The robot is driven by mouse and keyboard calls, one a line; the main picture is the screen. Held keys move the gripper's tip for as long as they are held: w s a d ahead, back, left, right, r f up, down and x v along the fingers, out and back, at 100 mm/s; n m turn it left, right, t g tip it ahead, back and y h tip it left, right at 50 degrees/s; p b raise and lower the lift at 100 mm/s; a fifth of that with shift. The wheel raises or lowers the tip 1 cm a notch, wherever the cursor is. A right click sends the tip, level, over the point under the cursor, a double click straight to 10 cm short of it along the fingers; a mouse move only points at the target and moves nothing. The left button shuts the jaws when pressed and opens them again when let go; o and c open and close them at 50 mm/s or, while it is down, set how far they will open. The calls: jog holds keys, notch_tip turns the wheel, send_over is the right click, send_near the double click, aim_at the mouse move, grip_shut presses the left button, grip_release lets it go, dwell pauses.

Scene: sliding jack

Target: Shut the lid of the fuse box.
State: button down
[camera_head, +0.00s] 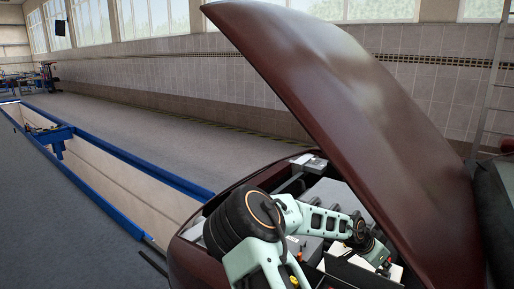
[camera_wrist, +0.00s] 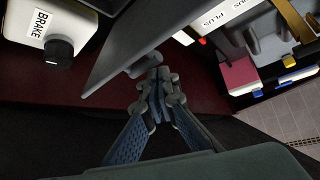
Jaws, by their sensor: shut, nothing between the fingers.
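In the head view my arm reaches into the engine bay and hides part of the box; the fingertips cannot be made out there.
A white reservoir (camera_wrist: 60,35) marked BRAKE, with a black cap, is at the upper left of the wrist view. The raised dark red hood (camera_head: 370,110) slopes over the engine bay. A blue-edged pit (camera_head: 110,150) lies left of the car, with open floor beyond.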

aim_at(381, 282)
jog(key=shift+s+a+f, duration=0.15)
jog(key=shift+s+a, duration=0.3)
jog(key=shift+s, duration=0.2)
jog(key=shift+s+a+f, duration=0.15)
jog(key=shift+s+a, duration=0.3)
jog(key=shift+s, duration=0.15)
jog(key=shift+s+a+f, duration=0.2)
jog(key=shift+s+a, duration=0.25)
jog(key=shift+s, duration=0.1)
jog(key=shift+s+a+f, duration=0.2)
jog(key=shift+s+a, duration=0.2)
jog(key=shift+s, duration=0.15)
jog(key=shift+s+a+f, duration=0.35)
jog(key=shift+s+a, duration=0.05)
jog(key=shift+s, duration=0.15)
jog(key=shift+s+a+f, duration=0.3)
jog(key=shift+s+a, duration=0.05)
jog(key=shift+s, duration=0.15)
